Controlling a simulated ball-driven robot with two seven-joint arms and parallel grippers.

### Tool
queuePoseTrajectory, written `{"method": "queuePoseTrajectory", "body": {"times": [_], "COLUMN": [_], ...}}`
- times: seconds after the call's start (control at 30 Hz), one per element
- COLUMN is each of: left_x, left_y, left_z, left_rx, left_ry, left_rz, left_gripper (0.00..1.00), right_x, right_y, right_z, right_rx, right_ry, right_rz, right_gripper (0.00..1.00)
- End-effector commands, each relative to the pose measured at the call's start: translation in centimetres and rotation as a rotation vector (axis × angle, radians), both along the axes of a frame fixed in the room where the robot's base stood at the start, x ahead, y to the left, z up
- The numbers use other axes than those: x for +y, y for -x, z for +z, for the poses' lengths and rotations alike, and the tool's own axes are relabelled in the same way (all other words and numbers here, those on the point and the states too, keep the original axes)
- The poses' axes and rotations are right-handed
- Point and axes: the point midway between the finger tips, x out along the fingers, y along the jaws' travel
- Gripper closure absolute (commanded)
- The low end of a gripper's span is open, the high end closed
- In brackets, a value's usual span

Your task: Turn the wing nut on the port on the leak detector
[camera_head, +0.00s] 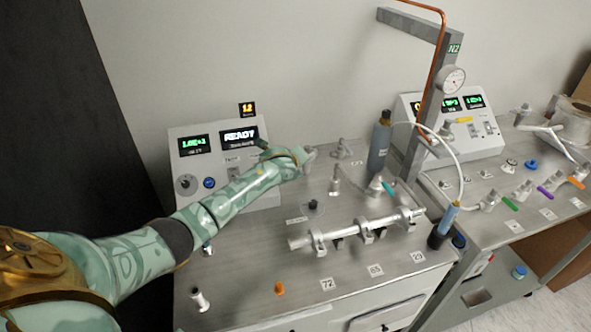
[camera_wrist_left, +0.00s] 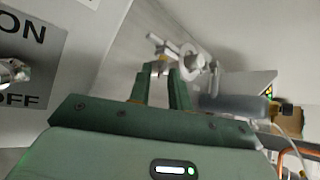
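The leak detector (camera_head: 215,158) is the pale box at the back left, with a READY display. My left arm reaches across its front, and my left gripper (camera_head: 298,156) is at the port clamp (camera_head: 308,153) at the box's right side. In the left wrist view, the clamp (camera_wrist_left: 194,61) is a silvery ring with a bar just past my fingertips. The small pale wing nut (camera_wrist_left: 159,67) lies between the two green fingers of my left gripper (camera_wrist_left: 160,75). The fingers stand close together and seem to pinch it; the contact is partly hidden. My right gripper is not in view.
A clamped pipe (camera_head: 345,232) lies on the bench, with an orange cap (camera_head: 279,288) and a metal fitting (camera_head: 199,299) in front. A second bench (camera_head: 500,235) holds colored-handled valves.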

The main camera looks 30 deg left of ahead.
Motion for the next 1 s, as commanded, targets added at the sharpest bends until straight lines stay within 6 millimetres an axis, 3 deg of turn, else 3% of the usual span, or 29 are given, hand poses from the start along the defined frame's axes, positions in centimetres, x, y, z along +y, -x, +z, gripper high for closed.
{"method": "queuePoseTrajectory", "body": {"times": [0.27, 0.33, 0.37, 1.0], "left_x": [0.03, 0.02, 0.02, 0.15], "left_y": [-0.1, -0.09, -0.08, 0.04], "left_z": [0.09, 0.08, 0.07, -0.11], "left_rx": [-0.001, -0.001, -0.001, -0.095], "left_ry": [0.0, 0.0, 0.0, 0.081], "left_rz": [-0.001, -0.001, -0.001, 0.0], "left_gripper": [0.81, 0.97, 1.0, 1.0], "right_x": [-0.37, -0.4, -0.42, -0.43], "right_y": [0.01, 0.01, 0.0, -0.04], "right_z": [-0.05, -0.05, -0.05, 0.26], "right_rx": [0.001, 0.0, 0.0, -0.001], "right_ry": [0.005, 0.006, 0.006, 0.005], "right_rz": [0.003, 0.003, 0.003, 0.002], "right_gripper": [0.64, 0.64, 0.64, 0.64]}}
